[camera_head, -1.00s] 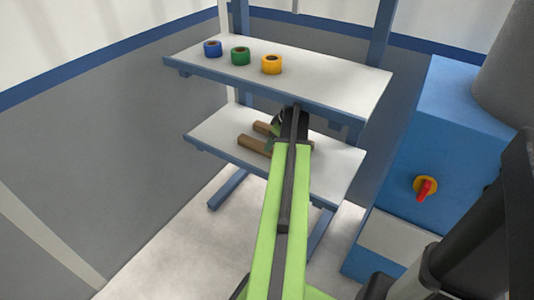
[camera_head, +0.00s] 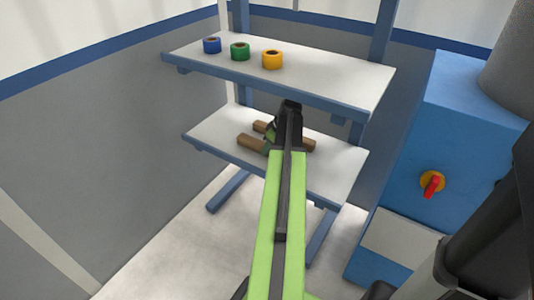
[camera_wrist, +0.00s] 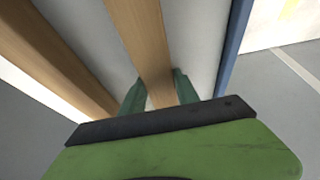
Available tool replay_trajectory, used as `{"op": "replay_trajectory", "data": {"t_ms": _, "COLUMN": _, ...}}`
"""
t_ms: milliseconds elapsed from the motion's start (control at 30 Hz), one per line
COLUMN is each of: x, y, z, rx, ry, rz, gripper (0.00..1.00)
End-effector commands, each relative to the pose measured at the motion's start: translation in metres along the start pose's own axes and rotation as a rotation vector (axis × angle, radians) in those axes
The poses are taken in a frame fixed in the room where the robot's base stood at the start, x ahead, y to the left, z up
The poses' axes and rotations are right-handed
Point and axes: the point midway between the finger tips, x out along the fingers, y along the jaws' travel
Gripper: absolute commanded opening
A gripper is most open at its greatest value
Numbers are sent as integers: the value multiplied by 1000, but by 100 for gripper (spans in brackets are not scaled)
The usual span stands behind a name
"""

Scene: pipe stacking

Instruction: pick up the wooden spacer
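Two wooden spacers lie side by side on the white lower shelf; in the head view, the left end of the front spacer (camera_head: 250,143) and the left end of the rear one (camera_head: 260,127) show, with my arm hiding their middles. My gripper (camera_head: 272,135) is down at the spacers there. In the wrist view, my green fingers (camera_wrist: 160,90) stand on either side of the right-hand spacer (camera_wrist: 140,40). A narrow light gap seems to show by the left finger, and the right finger is very close to the wood. The other spacer (camera_wrist: 55,65) lies to the left, outside the fingers.
The upper shelf (camera_head: 330,75) hangs over the lower shelf (camera_head: 330,175) close to my arm. It carries a blue roll (camera_head: 212,46), a green roll (camera_head: 240,52) and a yellow roll (camera_head: 272,60). A blue cabinet (camera_head: 415,150) with a red-and-yellow switch (camera_head: 431,183) stands at right.

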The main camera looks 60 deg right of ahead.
Motion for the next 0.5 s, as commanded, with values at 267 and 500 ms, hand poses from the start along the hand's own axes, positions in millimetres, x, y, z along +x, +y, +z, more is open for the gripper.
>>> {"op": "replay_trajectory", "data": {"t_ms": 267, "x": 0, "y": 0, "z": 0, "rx": 0, "ry": 0, "rz": 0, "gripper": 0}}
{"op": "replay_trajectory", "data": {"t_ms": 500, "x": 0, "y": 0, "z": 0, "rx": 1, "ry": 0, "rz": 0, "gripper": 0}}
